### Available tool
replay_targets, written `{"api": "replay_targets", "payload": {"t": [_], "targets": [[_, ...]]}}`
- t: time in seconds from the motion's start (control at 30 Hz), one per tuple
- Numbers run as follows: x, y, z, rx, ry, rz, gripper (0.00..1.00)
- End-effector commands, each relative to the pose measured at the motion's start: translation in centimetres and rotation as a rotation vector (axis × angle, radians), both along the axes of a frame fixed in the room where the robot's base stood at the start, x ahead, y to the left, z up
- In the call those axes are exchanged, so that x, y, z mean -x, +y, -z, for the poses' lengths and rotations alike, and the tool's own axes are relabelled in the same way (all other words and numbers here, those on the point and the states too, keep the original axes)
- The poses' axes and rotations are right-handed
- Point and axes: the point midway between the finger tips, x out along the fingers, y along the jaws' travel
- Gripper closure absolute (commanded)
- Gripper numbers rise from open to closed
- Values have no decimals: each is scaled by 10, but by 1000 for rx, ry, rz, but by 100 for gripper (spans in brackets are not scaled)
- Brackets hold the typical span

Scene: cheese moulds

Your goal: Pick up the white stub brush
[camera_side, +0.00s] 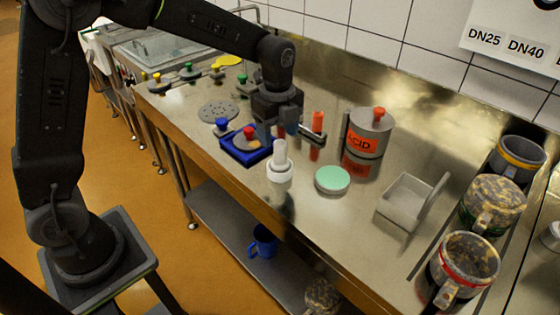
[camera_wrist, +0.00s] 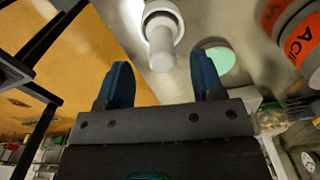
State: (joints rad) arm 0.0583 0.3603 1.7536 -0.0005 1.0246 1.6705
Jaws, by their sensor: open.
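The white stub brush (camera_side: 279,166) stands on the steel worktop near its front edge, with a round base and its handle pointing up. In the wrist view the brush (camera_wrist: 161,45) shows beyond the fingertips, between their lines. My gripper (camera_side: 290,136) is open and empty, above and behind the brush in the side view. Its two blue fingers are spread apart in the wrist view (camera_wrist: 163,75). I see no contact between the fingers and the brush.
A blue tray (camera_side: 233,155) with a red-knobbed piece lies left of the brush. A pale green disc (camera_side: 332,180) lies right of it. Behind are an orange-red cylinder (camera_side: 317,120) and an acid can (camera_side: 369,133). A grey angled holder (camera_side: 398,209) and several moulds stand right.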

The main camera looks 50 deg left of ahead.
Motion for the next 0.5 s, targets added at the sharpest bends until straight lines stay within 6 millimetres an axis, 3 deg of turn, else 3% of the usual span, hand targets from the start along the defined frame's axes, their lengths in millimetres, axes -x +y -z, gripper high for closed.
{"api": "replay_targets", "payload": {"t": [0.23,0.5], "targets": [[1,-2,19,0,3,0,39],[1,-7,56,0,2,-2,39]]}}
